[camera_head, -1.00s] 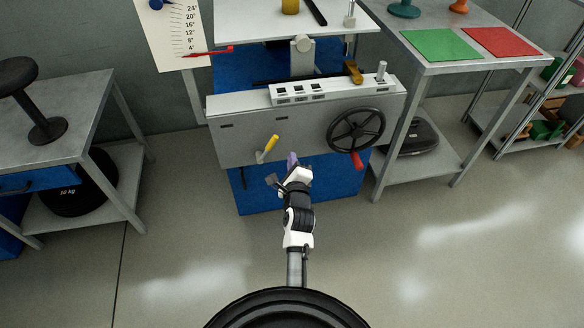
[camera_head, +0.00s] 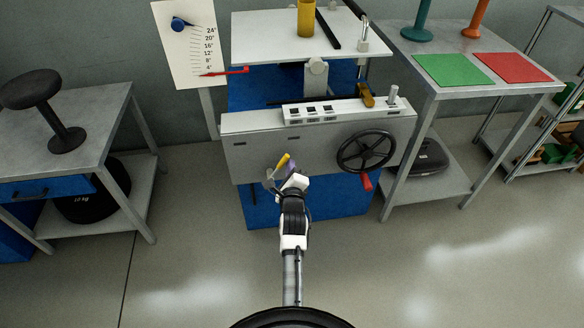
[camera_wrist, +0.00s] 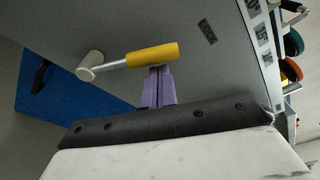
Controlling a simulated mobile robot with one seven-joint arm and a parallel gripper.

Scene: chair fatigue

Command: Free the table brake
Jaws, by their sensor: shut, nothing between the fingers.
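The brake lever has a yellow grip (camera_head: 283,161) and a pale pivot on the front panel (camera_head: 240,151) of the grey machine. In the wrist view the yellow grip (camera_wrist: 152,54) slants up to the right from its pivot knob (camera_wrist: 90,66). My gripper (camera_head: 289,170) is in front of the panel, close beside the lever. In the wrist view my gripper's purple fingers (camera_wrist: 158,76) are together, with their tips at the lower edge of the yellow grip. I cannot tell whether they touch it. Nothing is held between them.
A black handwheel (camera_head: 366,151) with a red handle (camera_head: 366,182) sits on the panel to the right. A white scale board (camera_head: 187,50) with a red pointer stands at the back left. Grey tables flank the machine. The floor in front is clear.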

